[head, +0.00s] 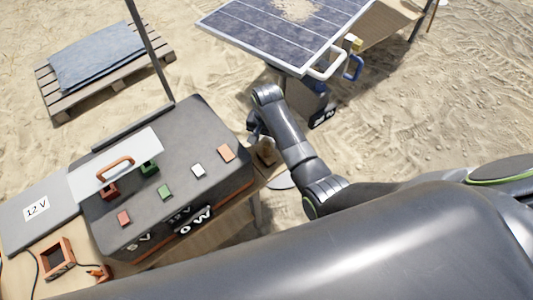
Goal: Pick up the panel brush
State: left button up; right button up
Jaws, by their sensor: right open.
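No brush is plainly recognisable. A small yellow block (352,43) and a blue looped handle (355,69) show beside the near right corner of the solar panel (265,25); I cannot tell whether either belongs to the panel brush. The panel is dark blue with a patch of sand on it. My right gripper (257,134) is near the right side of the dark control box, below and left of the panel. It is open, partly hidden by its own arm, and no held object shows. My left gripper is out of view.
The dark control box (165,195) with coloured blocks and a raised orange-handled plate (115,162) stands on a table at left. A white handle (326,66) sits at the panel's corner. A pallet (60,108) with blue cloth lies behind. Open sand (440,110) fills the right.

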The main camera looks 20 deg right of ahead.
aim_at(267, 150)
jog(key=shift+f, duration=3.15)
grip_shut()
